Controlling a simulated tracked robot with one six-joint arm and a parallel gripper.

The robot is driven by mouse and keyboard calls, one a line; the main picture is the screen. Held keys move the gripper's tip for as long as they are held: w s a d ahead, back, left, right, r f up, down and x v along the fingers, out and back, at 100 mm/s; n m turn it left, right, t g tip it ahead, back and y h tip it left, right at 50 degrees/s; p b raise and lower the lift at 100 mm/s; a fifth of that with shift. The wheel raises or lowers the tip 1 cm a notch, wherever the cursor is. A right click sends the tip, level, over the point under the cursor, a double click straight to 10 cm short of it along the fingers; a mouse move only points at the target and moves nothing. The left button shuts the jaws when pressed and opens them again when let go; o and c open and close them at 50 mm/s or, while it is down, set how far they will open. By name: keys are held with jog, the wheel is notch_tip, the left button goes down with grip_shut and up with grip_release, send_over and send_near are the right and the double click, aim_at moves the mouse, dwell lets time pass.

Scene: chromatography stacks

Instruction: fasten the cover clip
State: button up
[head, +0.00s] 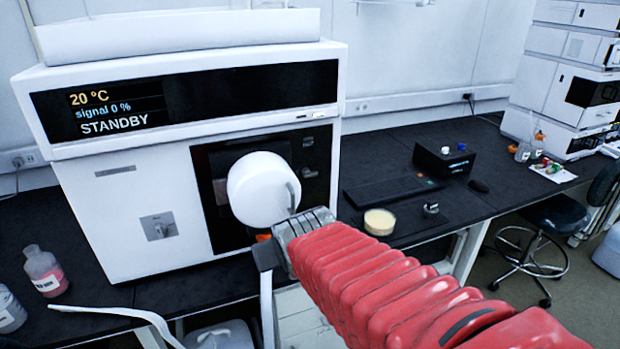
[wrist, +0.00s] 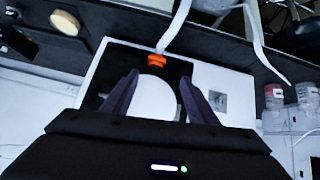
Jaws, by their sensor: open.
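A white round cover (head: 262,188) sits at the dark front opening of the white instrument (head: 130,215). A thin grey curved piece (head: 292,196) is at the cover's right side; I cannot tell for sure whether it is the clip. An orange part (head: 263,238) shows just below the cover, and also in the wrist view (wrist: 157,60). My gripper (wrist: 158,77) is open and empty, its two dark fingers apart, with the white cover (wrist: 151,92) seen between them. I cannot tell the gap to the cover. In the head view my red-sleeved arm hides most of the fingers.
Bottles (head: 45,272) stand at the left on the dark bench. A keyboard (head: 393,188), a black box (head: 443,158) and a round beige-topped dish (head: 379,222) are on the right. A white curved tube (head: 120,312) crosses the front. A stool (head: 551,218) stands at the right.

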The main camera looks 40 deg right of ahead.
jog(key=w+d+f+t, duration=0.1)
jog(key=w+d+t, duration=0.3)
jog(key=d, duration=0.6)
jog(key=w+d+f+t+h, duration=0.1)
jog(key=w+d+t, duration=0.3)
jog(key=d, duration=0.6)
jog(key=shift+m+t+h, duration=0.3)
jog(key=shift+m+t, duration=0.1)
jog(key=shift+t, duration=0.1)
